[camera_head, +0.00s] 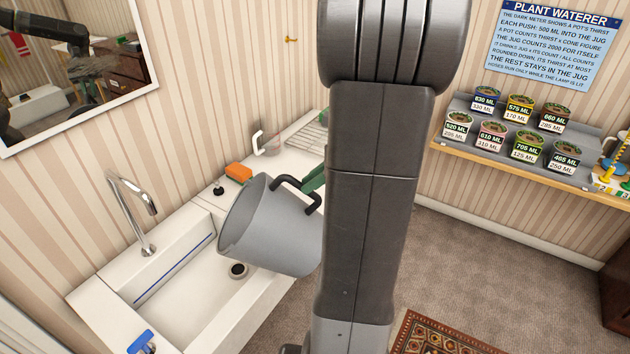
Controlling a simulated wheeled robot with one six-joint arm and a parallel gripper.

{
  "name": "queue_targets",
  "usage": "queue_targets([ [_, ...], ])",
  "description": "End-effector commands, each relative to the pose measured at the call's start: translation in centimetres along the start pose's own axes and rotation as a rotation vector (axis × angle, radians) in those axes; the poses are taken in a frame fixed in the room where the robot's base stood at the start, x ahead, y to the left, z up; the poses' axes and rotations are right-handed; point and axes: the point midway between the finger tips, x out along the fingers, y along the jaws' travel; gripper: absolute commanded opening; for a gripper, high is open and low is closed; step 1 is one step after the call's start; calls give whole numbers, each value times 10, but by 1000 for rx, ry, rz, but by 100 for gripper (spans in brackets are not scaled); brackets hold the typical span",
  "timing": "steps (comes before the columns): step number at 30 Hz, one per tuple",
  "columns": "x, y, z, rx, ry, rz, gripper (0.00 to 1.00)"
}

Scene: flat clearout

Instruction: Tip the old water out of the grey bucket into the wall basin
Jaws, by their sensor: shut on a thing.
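The grey bucket (268,228) is tilted over the white wall basin (180,262), its mouth toward the left. Its inside is mostly hidden, and I see no stream of water. A black handle (291,181) stands out from its upper right side. My gripper (313,181) shows only as a green part beside this handle, mostly hidden behind my dark arm. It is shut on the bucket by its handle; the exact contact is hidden. The basin's dark drain (238,270) lies just left of the bucket's lower side, and the basin floor around it looks pale.
A chrome tap (140,215) rises at the basin's back left. A blue item (142,342) sits on its front left rim. A shelf (540,163) with several tins is at right.

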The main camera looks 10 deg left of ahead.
Motion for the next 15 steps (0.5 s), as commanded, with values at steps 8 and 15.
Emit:
queue_targets([
  [8, 8, 0, 16, -7, 79, -1, 0],
  [15, 9, 0, 17, -4, 91, -4, 0],
])
